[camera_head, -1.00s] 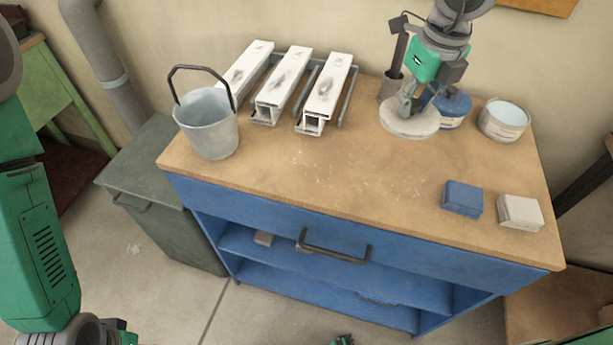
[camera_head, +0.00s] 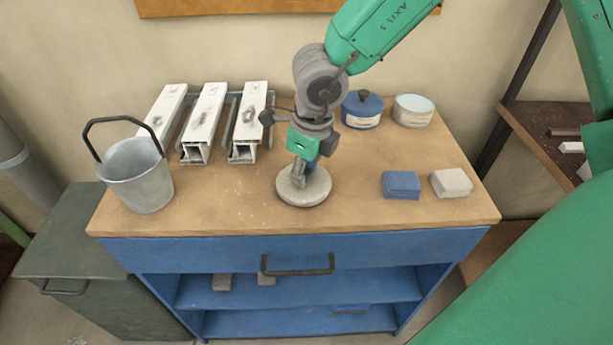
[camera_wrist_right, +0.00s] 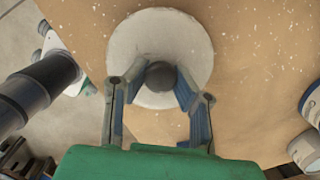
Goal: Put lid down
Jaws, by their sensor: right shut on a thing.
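The lid (camera_head: 312,193) is a pale grey round disc with a dark knob. It is level at the middle of the bench top; I cannot tell whether it touches the wood or hangs just above it. My right gripper (camera_head: 297,174) comes down over it and is shut on its knob. In the right wrist view the lid (camera_wrist_right: 145,35) lies beyond the fingers, and the dark knob (camera_wrist_right: 160,76) sits between the fingertips of the right gripper (camera_wrist_right: 160,84). My left gripper is not in view.
A blue-lidded tin (camera_head: 362,121) and an open tin (camera_head: 412,117) stand at the back right. Blue (camera_head: 401,187) and pale (camera_head: 451,184) blocks lie at the right front. White profiles (camera_head: 205,118) and a bucket (camera_head: 143,187) occupy the left. The bench top (camera_head: 235,205) is clear around the lid.

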